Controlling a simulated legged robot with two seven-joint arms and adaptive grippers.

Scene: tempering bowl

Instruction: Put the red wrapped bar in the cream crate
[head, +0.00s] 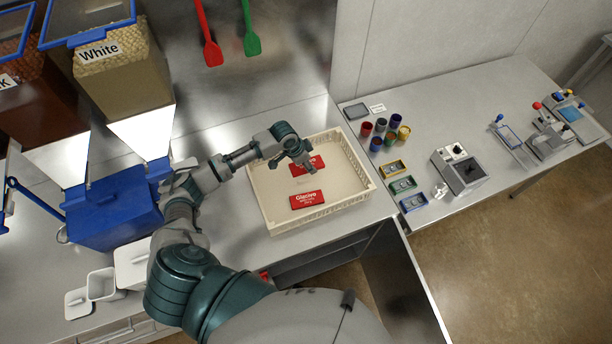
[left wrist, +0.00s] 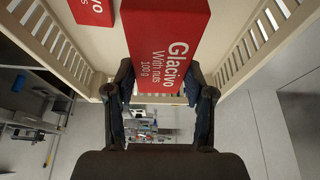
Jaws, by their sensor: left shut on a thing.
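The cream crate (head: 348,152) is a slatted open tray on the steel counter. My left gripper (head: 308,167) is over the inside of the crate, toward its back. It is shut on a red wrapped bar (head: 318,161), partly hidden by the gripper in the head view. In the left wrist view this bar (left wrist: 166,45) shows large between the fingers, with "Glacivo With nuts 100 g" on it. I cannot tell whether it touches the crate floor. A second red bar (head: 307,200) lies flat toward the front of the crate. My right gripper is not in view.
A blue machine (head: 115,212) stands left of the crate under the dispensers. Coloured cups (head: 391,133) and small framed blocks (head: 402,185) stand on the right table. Red (head: 213,52) and green (head: 252,43) spatulas are at the back. Part of the crate floor is bare.

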